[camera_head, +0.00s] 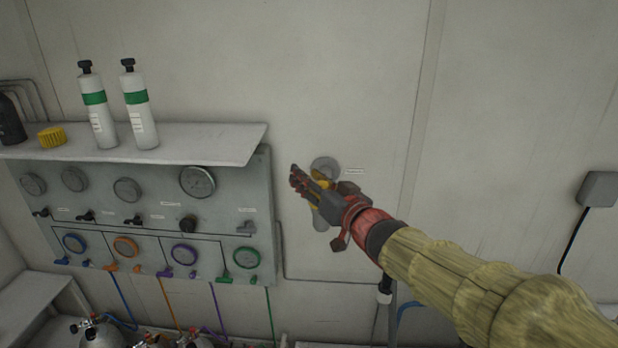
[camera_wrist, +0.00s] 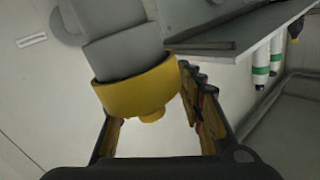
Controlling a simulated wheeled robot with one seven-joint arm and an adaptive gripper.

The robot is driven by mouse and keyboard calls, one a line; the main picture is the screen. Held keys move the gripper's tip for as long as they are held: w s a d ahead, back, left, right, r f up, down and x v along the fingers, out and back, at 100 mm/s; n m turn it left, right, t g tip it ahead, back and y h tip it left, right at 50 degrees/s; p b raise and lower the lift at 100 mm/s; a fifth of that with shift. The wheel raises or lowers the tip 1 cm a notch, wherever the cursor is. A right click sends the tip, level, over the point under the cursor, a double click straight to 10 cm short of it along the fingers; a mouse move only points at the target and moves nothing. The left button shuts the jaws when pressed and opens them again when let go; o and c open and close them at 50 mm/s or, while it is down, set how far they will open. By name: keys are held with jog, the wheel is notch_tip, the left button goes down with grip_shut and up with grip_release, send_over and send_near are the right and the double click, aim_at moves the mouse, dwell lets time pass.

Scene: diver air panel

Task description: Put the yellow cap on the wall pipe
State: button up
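A wall pipe (camera_wrist: 122,50) shows large and grey in the wrist view; in the head view its grey wall flange (camera_head: 325,165) shows behind my gripper. A smooth yellow cap (camera_wrist: 136,91) with a small nub covers the pipe's near end, slightly tilted in the picture. My gripper (camera_head: 318,184) is at this pipe. In the wrist view its fingers (camera_wrist: 150,108) are spread apart on either side of the yellow cap; the left fingertip is partly hidden by it. Contact with the cap is hard to tell. Another yellow, ribbed cap (camera_head: 52,137) sits on the shelf.
The shelf (camera_head: 205,143) holds two white, green-banded bottles (camera_head: 98,108) and a dark bottle (camera_head: 11,120). Below it, a gauge panel (camera_head: 150,215) with valves stands left of my gripper. A grey wall box (camera_head: 599,188) hangs far right. The wall above my gripper is clear.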

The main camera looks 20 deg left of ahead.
jog(key=shift+o, duration=0.7)
jog(key=v, duration=1.2)
